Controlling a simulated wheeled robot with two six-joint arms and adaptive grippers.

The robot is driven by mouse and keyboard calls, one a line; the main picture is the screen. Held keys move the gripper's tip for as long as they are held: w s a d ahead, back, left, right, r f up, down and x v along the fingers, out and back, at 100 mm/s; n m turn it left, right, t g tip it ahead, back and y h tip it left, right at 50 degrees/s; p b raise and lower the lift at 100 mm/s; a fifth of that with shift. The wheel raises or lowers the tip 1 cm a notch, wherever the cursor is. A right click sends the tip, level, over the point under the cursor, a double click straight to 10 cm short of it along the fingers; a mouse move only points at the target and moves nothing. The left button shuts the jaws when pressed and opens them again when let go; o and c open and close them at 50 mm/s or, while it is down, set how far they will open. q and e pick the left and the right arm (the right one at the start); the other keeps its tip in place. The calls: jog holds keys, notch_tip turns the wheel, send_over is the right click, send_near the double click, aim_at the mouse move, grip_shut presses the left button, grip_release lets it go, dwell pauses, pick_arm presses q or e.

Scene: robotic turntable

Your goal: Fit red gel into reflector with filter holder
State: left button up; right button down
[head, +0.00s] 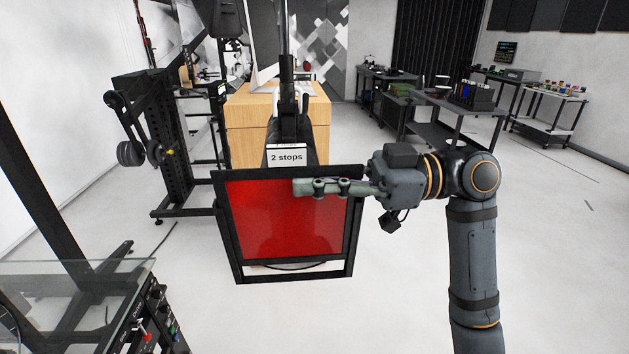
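The red gel (285,220) is a flat red panel in a thin dark border in the middle of the head view. It overlaps a larger black square holder frame (293,277), whose lower edge shows below it. I cannot tell whether the gel sits inside this frame or just in front of it. My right gripper (300,187) reaches in from the right, with its fingers lying across the gel's upper right part. Only the near side of the fingers shows, so their grip is unclear. The reflector is mostly hidden behind the panel. My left gripper is out of view.
A "2 stops" label (287,157) stands just above the gel, in front of a wooden cabinet (246,130). A black stand (168,150) is at left. A glass-topped equipment cart (60,285) fills the lower left. Floor at right is open.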

jog(key=shift+f+b, duration=0.5)
jog(key=shift+f, duration=0.1)
jog(key=c, duration=1.4)
grip_release()
jog(key=shift+c, duration=0.2)
jog(key=shift+w, duration=0.1)
jog(key=shift+d, duration=0.1)
jog(key=d, duration=1.1)
jog(key=shift+d, duration=0.4)
